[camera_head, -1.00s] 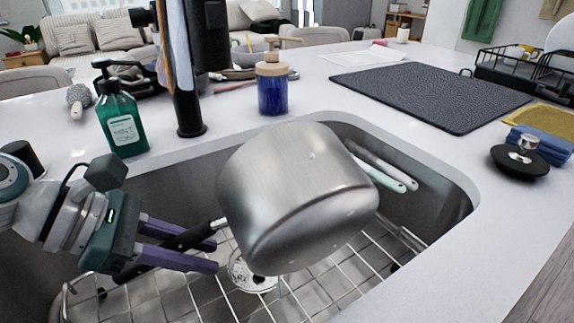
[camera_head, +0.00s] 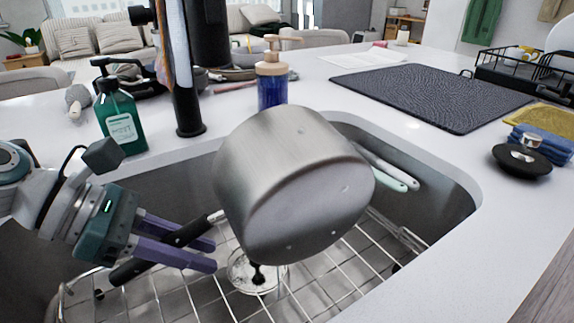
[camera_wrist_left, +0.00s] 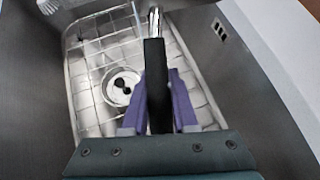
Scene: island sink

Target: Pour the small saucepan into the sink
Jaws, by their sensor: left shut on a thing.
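The small saucepan (camera_head: 290,185) is brushed steel with a black handle (camera_head: 160,252). In the head view it is held over the sink (camera_head: 440,190), strongly tilted with its underside facing me; its opening and any contents are hidden. My left gripper (camera_head: 208,255) is shut on the black handle, its purple fingers on either side. In the left wrist view the handle (camera_wrist_left: 157,85) runs between the fingers, with the pan body mostly out of sight. The sink has a wire rack (camera_head: 215,295) and a drain (camera_head: 255,275) below the pan. My right gripper is not in view.
A green soap bottle (camera_head: 121,120) and a blue bottle (camera_head: 271,85) stand behind the sink, near the dark faucet (camera_head: 188,95). Light-handled utensils (camera_head: 385,172) lie at the sink's back right. A black drying mat (camera_head: 430,90) and black stopper (camera_head: 520,163) are on the right counter.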

